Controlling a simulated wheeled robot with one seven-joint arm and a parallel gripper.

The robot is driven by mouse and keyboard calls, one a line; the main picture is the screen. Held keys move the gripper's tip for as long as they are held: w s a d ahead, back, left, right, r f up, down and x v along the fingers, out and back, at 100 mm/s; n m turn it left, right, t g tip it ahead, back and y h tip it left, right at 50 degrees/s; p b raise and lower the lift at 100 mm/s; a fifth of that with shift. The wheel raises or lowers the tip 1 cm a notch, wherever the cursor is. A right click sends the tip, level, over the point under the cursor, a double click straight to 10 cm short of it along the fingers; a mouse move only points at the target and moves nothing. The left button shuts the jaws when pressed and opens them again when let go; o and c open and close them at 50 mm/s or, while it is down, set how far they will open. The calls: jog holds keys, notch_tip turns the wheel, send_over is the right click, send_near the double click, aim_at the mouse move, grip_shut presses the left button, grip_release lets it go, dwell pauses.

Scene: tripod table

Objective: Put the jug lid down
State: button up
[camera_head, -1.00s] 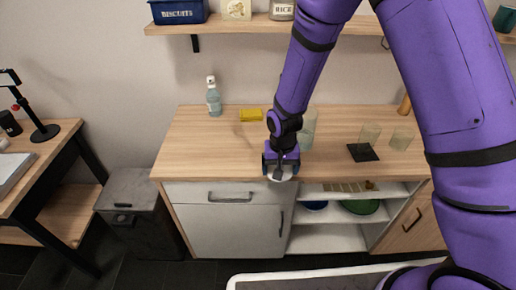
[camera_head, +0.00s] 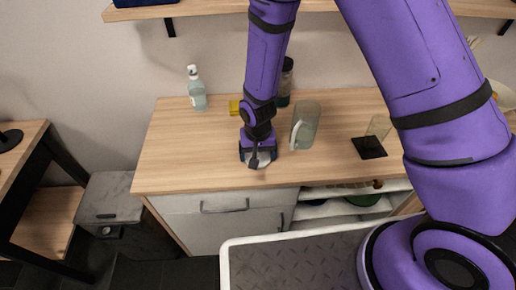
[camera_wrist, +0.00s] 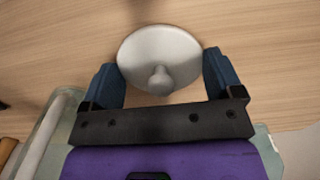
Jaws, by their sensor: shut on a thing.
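The jug lid (camera_head: 264,157) is pale, round and domed. My gripper (camera_head: 258,161) is shut on it above the front part of the wooden counter. In the wrist view the lid (camera_wrist: 160,50) lies between the two blue fingers of my gripper (camera_wrist: 160,72), its round knob toward the camera. I cannot tell whether its underside touches the wood. The clear jug (camera_head: 308,122) stands upright on the counter, just right of my gripper. Part of the jug (camera_wrist: 48,125) also shows at the lower left of the wrist view.
A spray bottle (camera_head: 197,92) and a yellow sponge (camera_head: 235,107) are at the counter's back. A dark jar (camera_head: 286,80) stands behind the jug. A black square mat (camera_head: 369,147) and a glass (camera_head: 379,126) are to the right. The counter's left front (camera_head: 178,165) is clear.

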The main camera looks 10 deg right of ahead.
jog(key=shift+f, duration=0.25)
jog(key=shift+f, duration=0.2)
jog(key=o, duration=0.7)
jog(key=shift+r, duration=0.1)
